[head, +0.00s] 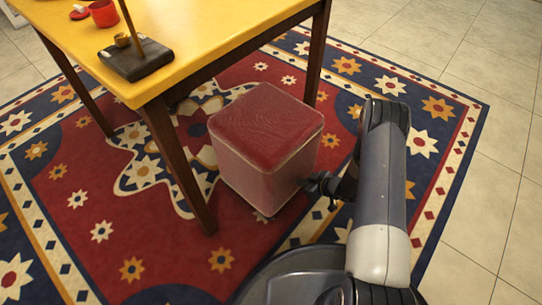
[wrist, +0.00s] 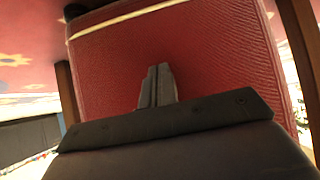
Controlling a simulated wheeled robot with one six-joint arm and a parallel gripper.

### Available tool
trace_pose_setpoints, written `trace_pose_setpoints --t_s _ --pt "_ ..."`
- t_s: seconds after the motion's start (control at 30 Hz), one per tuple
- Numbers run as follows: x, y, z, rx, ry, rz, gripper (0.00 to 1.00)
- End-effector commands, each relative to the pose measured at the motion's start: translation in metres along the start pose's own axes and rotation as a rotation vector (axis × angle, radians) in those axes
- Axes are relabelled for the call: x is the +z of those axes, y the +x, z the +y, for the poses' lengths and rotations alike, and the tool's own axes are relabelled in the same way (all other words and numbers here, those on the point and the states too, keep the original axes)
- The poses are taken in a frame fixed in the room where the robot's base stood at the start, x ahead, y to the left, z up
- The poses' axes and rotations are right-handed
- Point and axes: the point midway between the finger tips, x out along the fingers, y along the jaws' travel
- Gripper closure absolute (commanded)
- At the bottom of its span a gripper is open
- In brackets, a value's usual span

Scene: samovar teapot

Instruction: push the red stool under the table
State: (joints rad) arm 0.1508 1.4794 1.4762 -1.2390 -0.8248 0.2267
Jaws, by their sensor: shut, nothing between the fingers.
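The red stool (head: 266,142) is a cube-like block with a dark red top and paler red sides. It stands upright on the rug at the near side of the yellow table (head: 215,38), between two of its dark legs, with its back part close to the table's edge. My gripper (head: 312,185) is shut and empty, at the stool's right side face. In the wrist view the shut fingers (wrist: 157,86) point at the stool's red face (wrist: 205,60), which fills most of the view. I cannot tell whether the fingertips touch it.
A dark table leg (head: 180,160) stands left of the stool and another (head: 317,55) behind it at right. On the table are a red cup (head: 103,13) and a dark stand (head: 136,60). A patterned rug (head: 75,190) covers the floor, with open tiles (head: 490,110) at right.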

Motion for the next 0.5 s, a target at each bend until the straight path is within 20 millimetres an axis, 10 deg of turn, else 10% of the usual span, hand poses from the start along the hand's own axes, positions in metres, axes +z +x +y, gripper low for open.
trace_pose_setpoints --t_s 0.5 --pt "-0.02 0.025 -0.001 -0.003 -0.005 0.004 1.0"
